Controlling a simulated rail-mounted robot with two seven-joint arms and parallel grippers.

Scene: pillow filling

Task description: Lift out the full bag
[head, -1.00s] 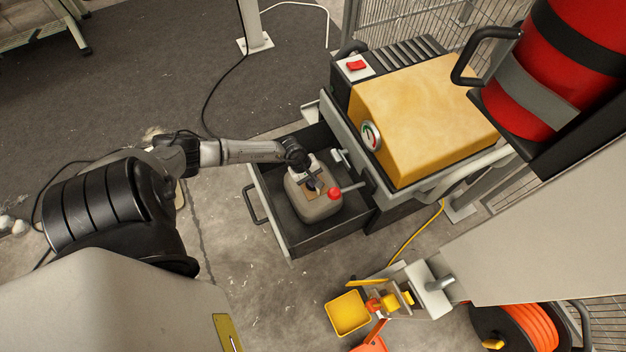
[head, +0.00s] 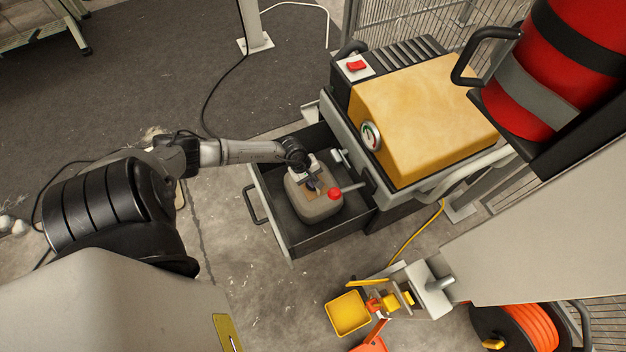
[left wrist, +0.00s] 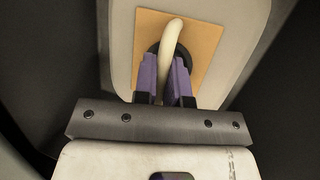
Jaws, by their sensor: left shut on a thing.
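The full bag (head: 318,211) is a rounded grey-beige body with a tan patch on its top and a red cap (head: 334,194) at its right side. It sits inside the open dark drawer (head: 290,242). My left gripper (head: 311,186) reaches down onto the top of the bag. In the left wrist view the bag (left wrist: 232,45) fills the upper middle. There the purple fingers of my left gripper (left wrist: 166,78) are shut on a pale loop handle (left wrist: 173,32) that rises from the tan patch. The fingertips are partly hidden.
A yellow-topped machine (head: 425,115) with a gauge and red switch stands right behind the drawer. The drawer's walls surround the bag closely. A yellow bin (head: 348,313), an orange cable reel (head: 530,325) and a red cylinder (head: 560,65) are to the right.

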